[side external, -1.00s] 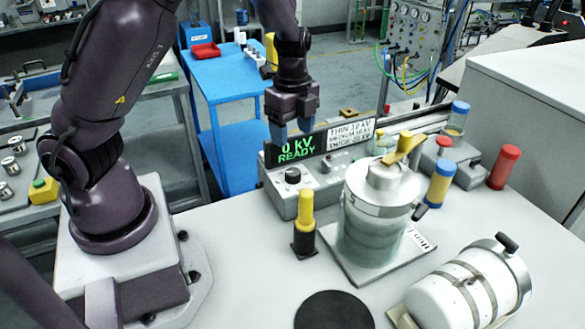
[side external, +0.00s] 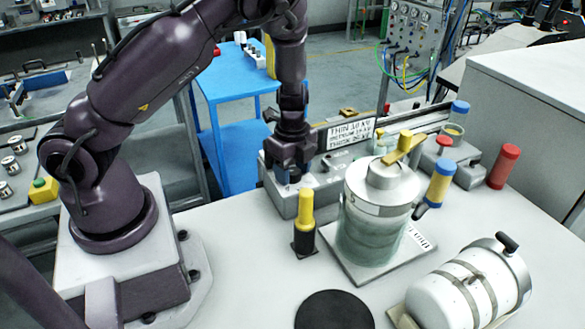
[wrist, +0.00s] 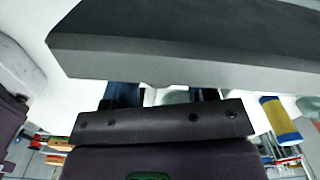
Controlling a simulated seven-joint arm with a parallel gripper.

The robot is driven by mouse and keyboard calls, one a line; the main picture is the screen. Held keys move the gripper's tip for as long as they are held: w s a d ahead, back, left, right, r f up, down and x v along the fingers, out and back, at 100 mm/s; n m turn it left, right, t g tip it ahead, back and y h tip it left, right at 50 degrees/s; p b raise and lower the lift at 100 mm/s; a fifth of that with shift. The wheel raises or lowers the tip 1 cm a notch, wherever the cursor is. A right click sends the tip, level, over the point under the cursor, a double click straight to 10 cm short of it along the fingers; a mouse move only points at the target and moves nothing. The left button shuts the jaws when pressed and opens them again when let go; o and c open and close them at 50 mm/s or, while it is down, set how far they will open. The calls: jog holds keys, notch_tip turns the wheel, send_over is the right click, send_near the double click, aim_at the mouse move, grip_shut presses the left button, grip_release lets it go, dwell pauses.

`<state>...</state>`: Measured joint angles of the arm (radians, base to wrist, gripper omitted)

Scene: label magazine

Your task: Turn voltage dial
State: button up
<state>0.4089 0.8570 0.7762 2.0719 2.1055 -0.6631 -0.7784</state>
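The voltage dial was on the front left of the grey control box (side external: 325,190); it is now hidden behind my gripper (side external: 291,181). My gripper points down at that spot, low over the box's sloping face. Its blue fingertips are partly hidden, so I cannot tell whether they touch or hold the dial. The display is covered by my gripper, and its reading is not visible. The wrist view shows a grey housing with a dark face (wrist: 170,40) close in front of the gripper.
A white printed card (side external: 350,133) stands behind the box. A yellow-topped black post (side external: 305,220) stands just in front of it. A lidded glass vessel (side external: 375,215) with a yellow handle is to the right. A black round mat (side external: 334,312) lies on the table in front.

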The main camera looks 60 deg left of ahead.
jog(key=c, duration=0.6)
jog(key=shift+m, duration=0.3)
jog(key=m, duration=0.3)
jog(key=shift+m, duration=1.9)
jog(key=o, duration=0.9)
